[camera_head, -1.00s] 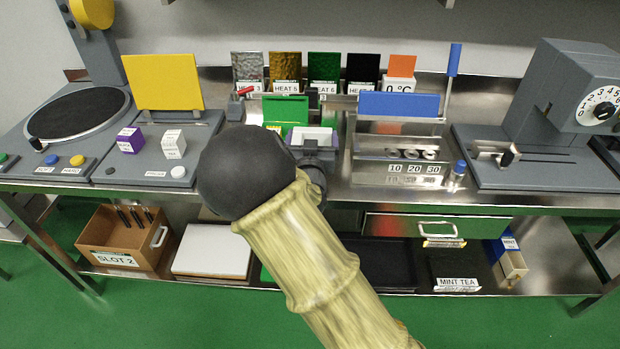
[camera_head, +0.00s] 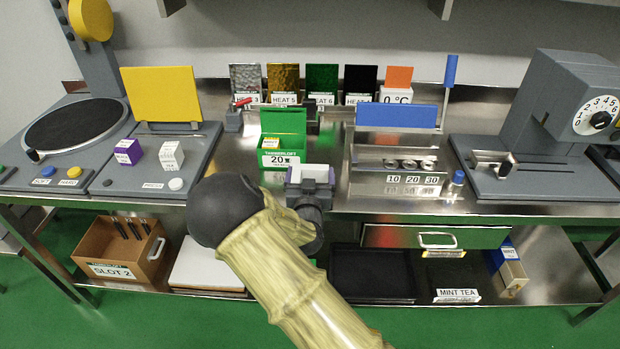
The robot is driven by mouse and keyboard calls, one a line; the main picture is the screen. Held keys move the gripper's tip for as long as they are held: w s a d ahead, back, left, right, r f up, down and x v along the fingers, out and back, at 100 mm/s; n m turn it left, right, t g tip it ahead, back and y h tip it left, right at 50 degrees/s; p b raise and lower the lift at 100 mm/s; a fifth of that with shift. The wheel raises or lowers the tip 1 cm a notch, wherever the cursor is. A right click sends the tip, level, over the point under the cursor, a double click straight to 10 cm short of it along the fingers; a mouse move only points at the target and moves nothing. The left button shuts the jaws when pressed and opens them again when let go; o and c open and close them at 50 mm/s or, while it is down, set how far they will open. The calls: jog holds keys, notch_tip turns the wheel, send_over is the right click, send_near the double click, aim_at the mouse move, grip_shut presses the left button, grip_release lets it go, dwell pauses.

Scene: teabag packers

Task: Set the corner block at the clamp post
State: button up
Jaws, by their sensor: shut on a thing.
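My gripper (camera_head: 311,187) is at the front of the steel bench, in the middle of the view. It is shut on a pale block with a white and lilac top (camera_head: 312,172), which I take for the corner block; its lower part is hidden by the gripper. A small grey post with a red lever (camera_head: 234,119), which looks like the clamp post, stands farther back and to the left. The block is apart from it. My arm hides part of the bench's front edge.
A green open box (camera_head: 283,158) marked 20 stands just behind and left of my gripper. A rack with a blue panel (camera_head: 397,112) is to the right. Upright sample plates (camera_head: 322,80) line the back. Bare steel lies between the post and the green box.

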jog(key=shift+f, duration=0.5)
jog(key=shift+f, duration=0.1)
jog(key=o, duration=0.8)
jog(key=shift+o, duration=0.2)
jog(key=shift+s+f, duration=0.15)
jog(key=shift+s, duration=0.2)
jog(key=s, duration=1.5)
jog(key=shift+a+r+p, duration=0.2)
jog(key=shift+r+p, duration=0.1)
jog(key=shift+p, duration=0.1)
